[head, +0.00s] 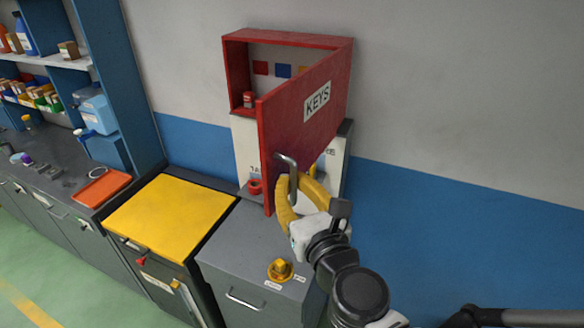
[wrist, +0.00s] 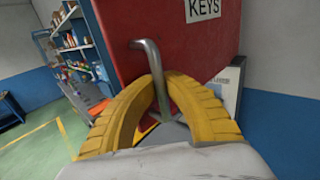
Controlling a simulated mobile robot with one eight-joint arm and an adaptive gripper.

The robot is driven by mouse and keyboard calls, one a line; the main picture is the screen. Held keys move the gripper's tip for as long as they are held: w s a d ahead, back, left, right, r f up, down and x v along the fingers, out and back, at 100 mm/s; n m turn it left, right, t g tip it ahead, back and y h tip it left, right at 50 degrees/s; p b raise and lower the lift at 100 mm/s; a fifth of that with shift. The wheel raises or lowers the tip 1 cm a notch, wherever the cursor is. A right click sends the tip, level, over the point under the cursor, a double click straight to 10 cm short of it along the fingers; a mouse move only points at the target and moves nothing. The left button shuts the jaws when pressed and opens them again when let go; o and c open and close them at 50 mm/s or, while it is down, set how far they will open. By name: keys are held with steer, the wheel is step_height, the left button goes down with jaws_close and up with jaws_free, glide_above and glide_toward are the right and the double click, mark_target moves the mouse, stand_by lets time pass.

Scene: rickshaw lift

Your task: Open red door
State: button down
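The red door (head: 305,130), labelled KEYS, stands swung well out from its red wall cabinet (head: 238,72). It hangs from the right side, and the interior shows through the gap. A grey bent metal handle (head: 287,163) sits near its lower free edge. My gripper (head: 293,180) has its yellow fingers closed around this handle. In the wrist view, the handle (wrist: 152,62) passes between the two fingertips (wrist: 160,84), with the red door (wrist: 205,50) right behind.
Inside the cabinet are coloured squares and a small red item (head: 248,99). Below stand a white panel (head: 244,145), a grey cabinet (head: 240,240) with a yellow knob (head: 280,270), and a yellow-topped cabinet (head: 170,217). Shelves (head: 45,60) stand at left. Bare wall lies right.

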steer(key=shift+s, duration=0.1)
steer(key=c, duration=1.6)
jaws_free()
steer(key=shift+a, duration=0.1)
steer(key=shift+o, duration=0.7)
steer(key=shift+s+a, duration=0.1)
steer(key=shift+s, duration=0.1)
steer(key=shift+w, duration=0.1)
steer(key=shift+w+r, duration=0.1)
step_height(320, 180, up, 10)
steer(key=shift+f, duration=0.1)
